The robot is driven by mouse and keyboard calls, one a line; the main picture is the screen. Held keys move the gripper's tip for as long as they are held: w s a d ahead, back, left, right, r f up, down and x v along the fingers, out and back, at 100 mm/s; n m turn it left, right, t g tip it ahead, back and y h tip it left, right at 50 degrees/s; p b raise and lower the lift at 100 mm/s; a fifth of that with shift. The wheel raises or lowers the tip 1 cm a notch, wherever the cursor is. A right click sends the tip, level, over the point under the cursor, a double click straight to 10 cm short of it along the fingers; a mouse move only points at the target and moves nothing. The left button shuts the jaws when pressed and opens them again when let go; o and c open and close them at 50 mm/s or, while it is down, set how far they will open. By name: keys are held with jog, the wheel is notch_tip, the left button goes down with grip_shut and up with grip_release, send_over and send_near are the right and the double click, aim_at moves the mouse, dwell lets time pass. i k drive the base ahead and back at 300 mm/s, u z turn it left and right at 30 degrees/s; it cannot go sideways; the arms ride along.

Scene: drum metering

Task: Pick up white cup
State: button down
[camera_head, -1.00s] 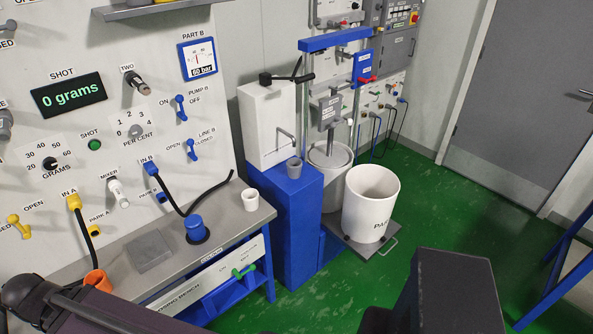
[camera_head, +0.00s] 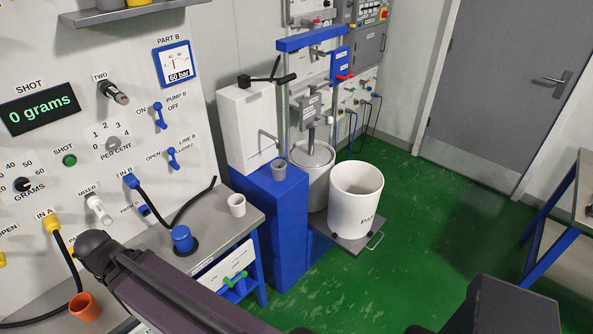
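The white cup (camera_head: 237,205) stands upright on the right end of the grey bench top (camera_head: 222,229), near its right edge. A blue cylindrical object (camera_head: 183,239) sits on the bench to the left of the cup. My dark arm link reaches across the lower part of the view, in front of the bench. My gripper is not in view, so I cannot see whether it is open or shut. Nothing hides the cup.
A blue pedestal (camera_head: 275,225) with a grey cup (camera_head: 279,169) on top stands right of the bench. A white pail (camera_head: 355,200) stands beyond it. An orange cup (camera_head: 84,307) is at lower left. Green floor (camera_head: 440,230) is open at right.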

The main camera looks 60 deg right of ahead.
aim_at(236, 201)
jog(key=z, duration=1.25)
jog(key=k, duration=0.95)
jog(key=u, duration=0.05)
jog(key=i, duration=0.65)
jog(key=z, duration=0.05)
